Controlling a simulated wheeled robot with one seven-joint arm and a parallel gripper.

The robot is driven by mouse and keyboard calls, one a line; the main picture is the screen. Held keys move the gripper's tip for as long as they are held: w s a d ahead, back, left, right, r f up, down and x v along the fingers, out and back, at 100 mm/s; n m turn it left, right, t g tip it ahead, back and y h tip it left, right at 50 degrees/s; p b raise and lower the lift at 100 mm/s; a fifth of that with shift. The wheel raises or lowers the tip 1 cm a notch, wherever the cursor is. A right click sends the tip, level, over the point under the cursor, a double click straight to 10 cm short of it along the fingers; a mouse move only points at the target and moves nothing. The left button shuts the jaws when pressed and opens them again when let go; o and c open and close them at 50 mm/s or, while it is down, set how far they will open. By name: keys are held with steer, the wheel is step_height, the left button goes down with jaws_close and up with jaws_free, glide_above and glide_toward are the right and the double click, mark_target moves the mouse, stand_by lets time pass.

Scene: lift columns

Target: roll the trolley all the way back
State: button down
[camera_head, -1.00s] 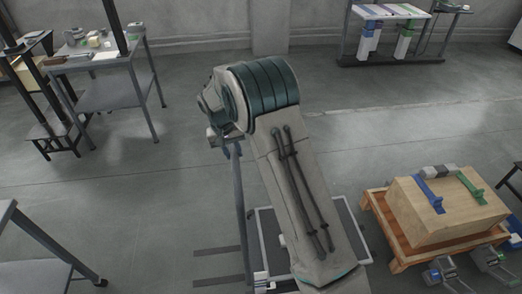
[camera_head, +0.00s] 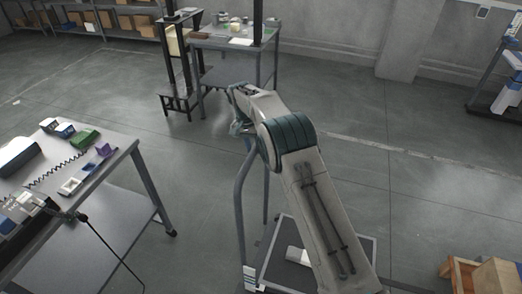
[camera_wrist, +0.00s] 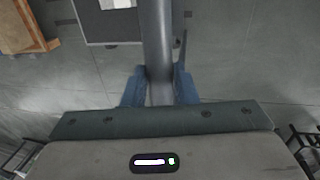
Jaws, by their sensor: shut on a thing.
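The trolley's tall grey handle frame (camera_head: 239,205) stands upright in the lower middle of the head view. Its low deck with a pale rim (camera_head: 371,252) lies on the floor, partly hidden behind my arm. In the wrist view, my gripper (camera_wrist: 160,92) has its blue jaws on both sides of the round grey handle bar (camera_wrist: 157,40) and is shut on it. The dark deck (camera_wrist: 97,32) shows beyond the bar. In the head view the gripper is mostly hidden by my wrist at the handle's top.
A workbench (camera_head: 120,150) with tools stands close on the left. Another table (camera_head: 238,46) and a black column stand (camera_head: 176,70) are at the back. A wooden pallet with a box (camera_head: 462,272) is at the lower right. Open floor lies between the benches and to the right.

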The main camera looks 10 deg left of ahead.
steer(key=shift+s+d+f, duration=0.1)
steer(key=shift+d+f, duration=0.1)
steer(key=shift+d, duration=0.1)
steer(key=shift+w+d+r, duration=0.15)
steer(key=shift+w+r, duration=0.05)
steer(key=shift+r, duration=0.05)
steer(key=shift+a, duration=0.7)
steer(key=c, duration=1.3)
jaws_free()
steer(key=shift+o, duration=0.7)
steer(key=shift+a, duration=0.2)
steer(key=shift+d, duration=0.15)
step_height(320, 180, up, 14)
steer(key=a+p, duration=0.2)
steer(key=p, duration=0.3)
steer(key=shift+w+a+f+p, duration=0.15)
steer(key=shift+a+f+p, duration=0.1)
steer(key=shift+a+p, duration=0.15)
